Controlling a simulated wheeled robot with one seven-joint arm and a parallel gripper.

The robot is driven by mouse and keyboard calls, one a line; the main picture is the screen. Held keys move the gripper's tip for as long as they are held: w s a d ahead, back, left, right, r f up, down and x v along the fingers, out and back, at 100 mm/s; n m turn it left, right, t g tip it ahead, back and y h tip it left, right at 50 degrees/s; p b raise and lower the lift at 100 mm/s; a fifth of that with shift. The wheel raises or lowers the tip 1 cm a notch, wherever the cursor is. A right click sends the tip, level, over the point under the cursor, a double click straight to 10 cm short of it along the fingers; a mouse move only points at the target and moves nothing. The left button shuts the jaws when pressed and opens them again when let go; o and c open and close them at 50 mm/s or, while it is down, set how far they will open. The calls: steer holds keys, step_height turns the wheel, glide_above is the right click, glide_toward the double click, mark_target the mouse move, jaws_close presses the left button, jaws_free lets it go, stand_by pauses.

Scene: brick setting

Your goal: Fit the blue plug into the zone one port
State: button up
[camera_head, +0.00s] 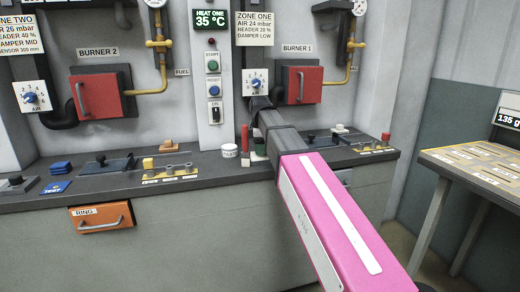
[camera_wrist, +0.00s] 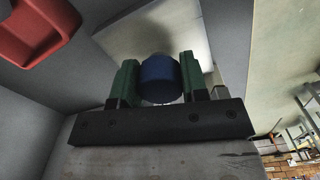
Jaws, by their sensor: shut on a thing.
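My gripper (camera_wrist: 159,76) is shut on the blue plug (camera_wrist: 161,82) in the wrist view. The plug is a short dark blue cylinder held between two green fingers. In the head view my pink and dark arm reaches toward the wall below the zone one sign (camera_head: 254,28). Its far end is by the zone one air dial (camera_head: 256,82), left of the red burner 1 box (camera_head: 302,85). I cannot pick out the zone one port in either view.
Another strip (camera_head: 374,149) lies right of my arm. A side table (camera_head: 480,165) stands at right.

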steer(key=shift+f, duration=0.65)
stand_by(0.4)
steer(key=o, duration=1.4)
steer(key=shift+r, duration=0.1)
steer(key=shift+r, duration=2.9)
steer(key=shift+s+d, duration=0.1)
